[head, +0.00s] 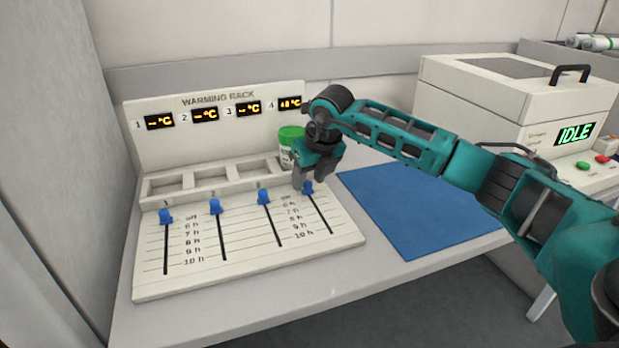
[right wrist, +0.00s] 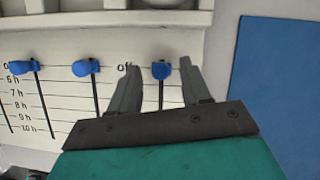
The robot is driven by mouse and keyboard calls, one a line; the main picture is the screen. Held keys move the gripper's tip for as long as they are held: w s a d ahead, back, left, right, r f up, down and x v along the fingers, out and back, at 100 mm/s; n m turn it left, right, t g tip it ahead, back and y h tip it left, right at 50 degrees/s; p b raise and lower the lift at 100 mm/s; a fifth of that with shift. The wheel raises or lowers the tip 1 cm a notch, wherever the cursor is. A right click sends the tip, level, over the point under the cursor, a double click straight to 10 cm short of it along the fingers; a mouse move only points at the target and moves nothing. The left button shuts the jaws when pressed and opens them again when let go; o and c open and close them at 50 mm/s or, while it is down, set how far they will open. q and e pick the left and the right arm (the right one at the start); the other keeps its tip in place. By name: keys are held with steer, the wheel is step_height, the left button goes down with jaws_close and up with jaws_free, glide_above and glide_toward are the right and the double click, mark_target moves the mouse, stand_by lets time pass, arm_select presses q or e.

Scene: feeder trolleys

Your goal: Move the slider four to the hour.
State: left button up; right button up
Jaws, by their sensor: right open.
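The warming rack (head: 348,238) stands on the table with several blue sliders in vertical slots beside scales marked off, 6 h to 10 h. Slider four (head: 308,187) is the rightmost and sits at the top of its slot, near the off mark. It also shows in the right wrist view (right wrist: 161,70), between the two fingers. My right gripper (head: 305,182) is open around slider four, with a finger on either side; whether they touch it I cannot tell. The other sliders, such as slider three (head: 264,197), also sit at the top. My left gripper is not in view.
A green-capped jar (head: 290,137) stands in the rack's fourth compartment, partly hidden by my gripper. A blue mat (head: 400,222) lies to the right of the rack. A white machine reading IDLE (head: 480,105) stands at the back right.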

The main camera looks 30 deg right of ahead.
steer(key=shift+c, duration=0.2)
jaws_close()
stand_by(0.3)
